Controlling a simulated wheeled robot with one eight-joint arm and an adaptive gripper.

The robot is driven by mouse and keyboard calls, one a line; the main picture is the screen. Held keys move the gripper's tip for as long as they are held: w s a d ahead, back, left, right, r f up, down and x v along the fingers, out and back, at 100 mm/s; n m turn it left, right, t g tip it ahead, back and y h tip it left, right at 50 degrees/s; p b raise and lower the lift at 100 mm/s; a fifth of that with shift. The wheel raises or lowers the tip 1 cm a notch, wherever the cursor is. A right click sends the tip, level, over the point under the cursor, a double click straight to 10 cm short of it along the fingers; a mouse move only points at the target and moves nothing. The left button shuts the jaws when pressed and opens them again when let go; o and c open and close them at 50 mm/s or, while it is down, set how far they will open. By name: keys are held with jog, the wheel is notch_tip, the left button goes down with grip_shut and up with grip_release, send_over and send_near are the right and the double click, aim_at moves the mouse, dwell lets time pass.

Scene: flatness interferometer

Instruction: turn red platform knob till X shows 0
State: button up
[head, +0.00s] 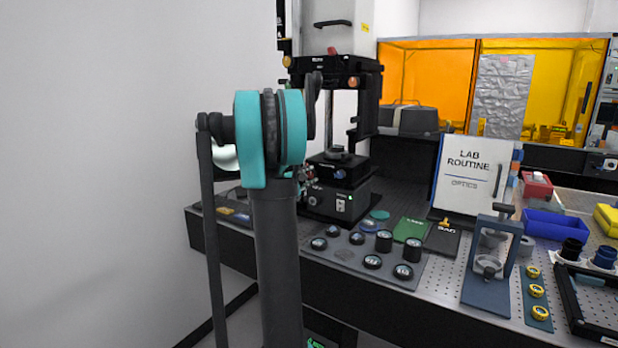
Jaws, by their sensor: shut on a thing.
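The interferometer (337,65) is a tall white and black instrument at the back left of the bench. Small knobs and fittings (308,176) show at the platform's left side, partly behind my arm. A small red part (331,50) shows higher up on the column. No X readout is legible. My teal and grey arm stands in front of the instrument. My gripper is hidden behind it.
A grey mat (345,257) with several round optics lies in front of the instrument. Right of it stand a "Lab Routine" sign (471,178), a blue-grey fixture (490,267) and a blue bin (556,225). A plain wall (110,170) bounds the left.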

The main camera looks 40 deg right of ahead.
jog(key=shift+m, duration=1.1)
jog(key=o, duration=1.2)
jog(key=shift+c, duration=0.2)
jog(key=shift+a, duration=0.1)
jog(key=v, duration=1.2)
